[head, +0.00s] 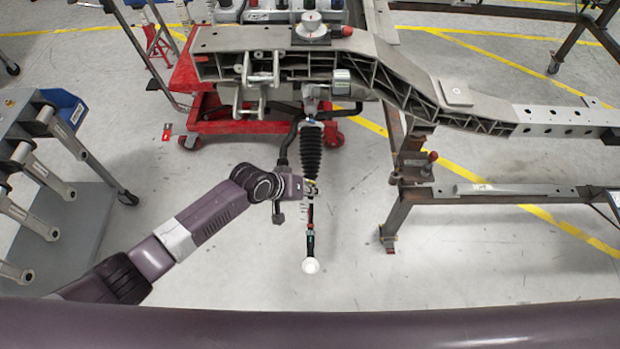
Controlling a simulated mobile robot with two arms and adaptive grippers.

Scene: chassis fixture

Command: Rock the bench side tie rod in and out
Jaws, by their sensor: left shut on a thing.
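The tie rod (310,222) hangs out below a black ribbed rubber boot (311,150) under the chassis frame (400,75). It points toward me and ends in a pale round end (310,266). My left gripper (310,188) reaches in from the left and is shut on the tie rod just below the boot. The gripper's body hides part of the rod, and its fingers are small in the view. My right gripper is not in view.
A red wheeled jack (235,127) stands under the frame. A grey cart (75,190) with metal arms and a blue bin (64,106) stands at the left. A rusty steel stand (406,190) is at the right. The floor around the rod's end is clear.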

